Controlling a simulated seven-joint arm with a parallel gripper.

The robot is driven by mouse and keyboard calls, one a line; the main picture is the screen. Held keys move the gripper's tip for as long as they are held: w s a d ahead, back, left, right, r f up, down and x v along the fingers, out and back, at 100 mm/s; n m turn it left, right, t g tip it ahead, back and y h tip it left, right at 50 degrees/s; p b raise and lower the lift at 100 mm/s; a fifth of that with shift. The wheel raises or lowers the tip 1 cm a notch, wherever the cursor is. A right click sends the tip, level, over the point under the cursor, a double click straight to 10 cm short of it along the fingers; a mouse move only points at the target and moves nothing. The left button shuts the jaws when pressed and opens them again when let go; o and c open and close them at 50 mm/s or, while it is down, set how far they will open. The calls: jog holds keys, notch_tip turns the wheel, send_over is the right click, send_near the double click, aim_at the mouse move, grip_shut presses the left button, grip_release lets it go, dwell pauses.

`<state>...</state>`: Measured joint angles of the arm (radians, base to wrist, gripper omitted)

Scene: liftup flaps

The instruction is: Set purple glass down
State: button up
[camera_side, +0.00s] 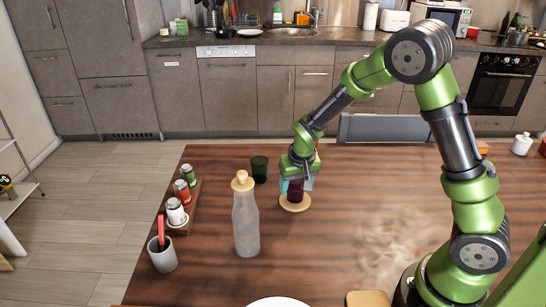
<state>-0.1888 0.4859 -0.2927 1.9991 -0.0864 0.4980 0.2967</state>
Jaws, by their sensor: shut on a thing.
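The purple glass (295,195) is a small dark purple tumbler. It is upright at the wooden coaster (294,206), a round light disc on the table. My gripper (296,185) points down over the glass and is shut on it, with its fingers on either side. The fingers hide the upper part of the glass. I cannot tell whether its base touches the coaster or is slightly above it.
A frosted bottle with a stopper (246,224) stands left of the gripper, and a dark green glass (259,169) stands behind it. A rack with several jars (179,215) and a grey cup (162,256) are at the left edge. The table's right middle is clear.

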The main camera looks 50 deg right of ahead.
jog(key=shift+f, duration=0.15)
jog(key=o, duration=1.1)
jog(key=v, duration=1.2)
jog(key=shift+w+d, duration=0.1)
jog(key=s+a+r+t+y, duration=0.1)
jog(key=s+a+r, duration=0.1)
jog(key=s, duration=0.3)
jog(key=s+a+r+n+t+y, duration=0.1)
jog(key=s+a+r+t, duration=0.1)
jog(key=s+r, duration=0.2)
jog(key=s+a+r+t+y, duration=0.1)
jog(key=s+a+r, duration=0.1)
jog(key=s+r, duration=0.2)
jog(key=s, duration=0.3)
jog(key=shift+s+a+n+y, duration=0.2)
jog(key=shift+a+n+y, duration=0.1)
jog(key=shift+n, duration=0.1)
